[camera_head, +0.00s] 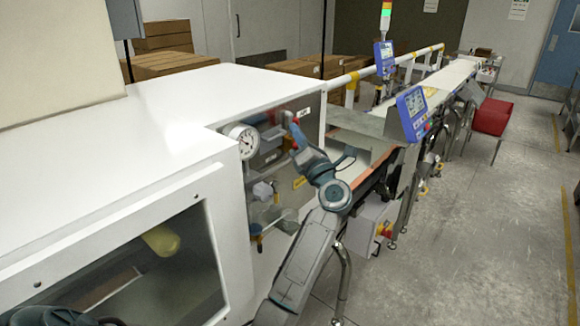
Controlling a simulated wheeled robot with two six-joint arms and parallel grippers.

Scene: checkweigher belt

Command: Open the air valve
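A red handle (303,113), which looks like the air valve's lever, shows on the white machine's side panel below a small label too small to read. Most of the valve body is hidden by my gripper. A round white pressure gauge (242,138) sits on the panel to the left of the gripper.
The white machine housing (170,105) fills the left, with a dark window (120,270) in front. A conveyor with blue screens (412,108) runs back right.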

